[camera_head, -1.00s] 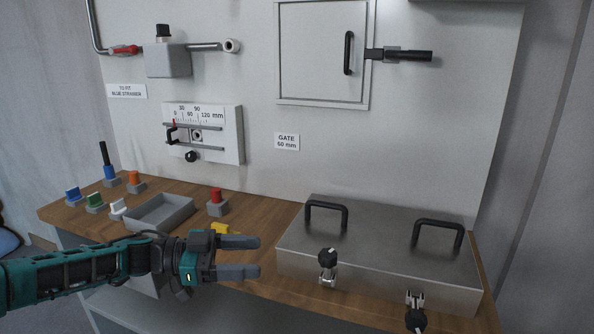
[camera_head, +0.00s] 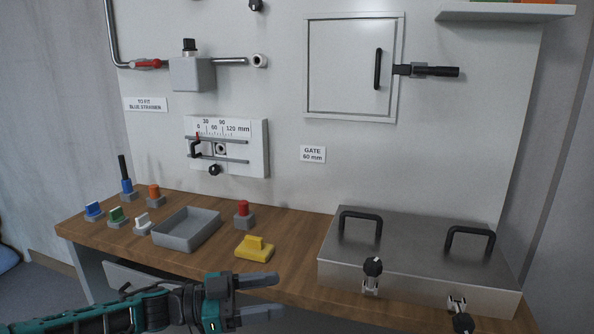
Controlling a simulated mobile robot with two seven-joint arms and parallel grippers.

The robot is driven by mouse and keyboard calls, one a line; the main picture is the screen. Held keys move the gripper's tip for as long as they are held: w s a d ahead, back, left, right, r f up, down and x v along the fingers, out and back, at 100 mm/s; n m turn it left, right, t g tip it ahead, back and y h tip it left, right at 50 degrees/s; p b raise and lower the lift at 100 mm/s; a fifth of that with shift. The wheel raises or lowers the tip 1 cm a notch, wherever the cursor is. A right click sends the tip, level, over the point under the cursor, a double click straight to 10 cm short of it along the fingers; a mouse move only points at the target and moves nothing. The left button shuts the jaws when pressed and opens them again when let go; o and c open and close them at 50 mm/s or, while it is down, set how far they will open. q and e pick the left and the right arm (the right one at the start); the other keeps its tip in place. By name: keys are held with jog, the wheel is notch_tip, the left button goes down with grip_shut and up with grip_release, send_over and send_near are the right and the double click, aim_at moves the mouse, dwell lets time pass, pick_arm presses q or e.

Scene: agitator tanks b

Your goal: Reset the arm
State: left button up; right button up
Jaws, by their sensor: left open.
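My left gripper (camera_head: 262,296) is open and empty in the head view. Its teal and black arm comes in from the lower left, and its two grey fingers point right. No object is between the fingers. My right gripper is not in view.
The wooden bench (camera_head: 290,225) holds a grey tray (camera_head: 186,230), several coloured pieces and a metal box (camera_head: 415,255) with two black handles and front latches. The wall panel behind carries a gauge (camera_head: 226,145) and a closed small door (camera_head: 345,65).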

pick_arm(q)
jog(key=s+d+f+n+t+y+p, duration=0.1)
jog(key=s+d+f+n+t+y, duration=0.1)
jog(key=s+d+f+n+t, duration=0.45)
jog(key=s+a+f+n+y, duration=0.4)
jog(key=s+a+f+y, duration=0.2)
jog(key=a, duration=0.3)
jog(key=s+a+f+n+y+p, duration=0.1)
jog(key=s+a+f+n+y, duration=0.3)
jog(key=s+a+f+y, duration=0.3)
jog(key=s+a+t, duration=0.1)
jog(key=a, duration=0.2)
jog(key=shift+s+f+y, duration=0.3)
jog(key=shift+s+y, duration=0.1)
jog(key=shift+d, duration=0.15)
